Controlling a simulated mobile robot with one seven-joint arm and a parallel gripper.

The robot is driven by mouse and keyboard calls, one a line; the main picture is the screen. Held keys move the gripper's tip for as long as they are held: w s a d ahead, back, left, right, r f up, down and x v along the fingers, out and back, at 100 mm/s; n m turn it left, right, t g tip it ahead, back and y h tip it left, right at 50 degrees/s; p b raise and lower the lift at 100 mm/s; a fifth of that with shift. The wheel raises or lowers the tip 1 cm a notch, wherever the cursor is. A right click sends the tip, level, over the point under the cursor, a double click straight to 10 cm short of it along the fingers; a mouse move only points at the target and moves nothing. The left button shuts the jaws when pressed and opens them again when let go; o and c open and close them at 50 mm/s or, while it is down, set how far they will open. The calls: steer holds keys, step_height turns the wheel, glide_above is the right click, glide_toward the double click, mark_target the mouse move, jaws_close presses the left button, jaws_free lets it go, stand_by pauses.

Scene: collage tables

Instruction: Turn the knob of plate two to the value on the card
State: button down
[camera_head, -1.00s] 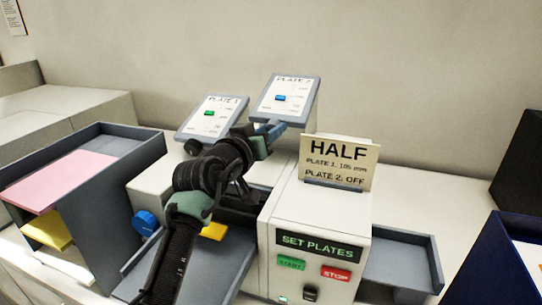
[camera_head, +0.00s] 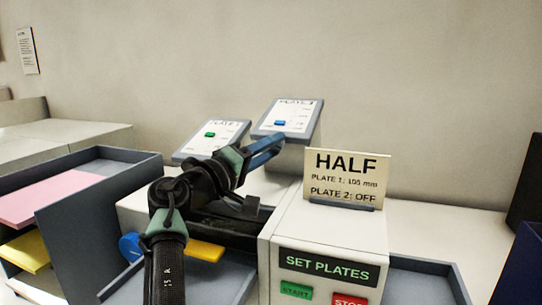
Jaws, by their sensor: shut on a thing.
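The plate two panel (camera_head: 290,108) stands tilted at the back of the machine, with a blue marker (camera_head: 280,123) on its scale; the scale text is too small to read. My gripper (camera_head: 268,146) is at the panel's lower edge, its fingers pointing up and right. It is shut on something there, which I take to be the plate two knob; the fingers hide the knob. The card (camera_head: 346,180) stands upright on the machine and reads HALF, PLATE 1: 105 mm, PLATE 2: OFF.
The plate one panel (camera_head: 212,140), with a green marker, is left of plate two. A SET PLATES box (camera_head: 328,268) with green START and red STOP buttons is in front. A grey shelf unit (camera_head: 105,205) with pink and yellow sheets stands left, and a blue knob (camera_head: 130,246) is low down.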

steer(key=shift+f+n+h+b, duration=0.2)
steer(key=shift+n+h+b, duration=0.35)
steer(key=shift+n, duration=0.25)
steer(key=c, duration=0.5)
jaws_free()
steer(key=shift+r, duration=0.15)
steer(key=shift+a, duration=0.1)
steer(key=b+v, duration=0.1)
steer(key=v, duration=0.5)
steer(key=b+v, duration=0.2)
steer(key=v, duration=0.5)
steer(key=shift+f, duration=0.2)
steer(key=shift+d+t, duration=0.25)
steer(key=shift+t, duration=0.05)
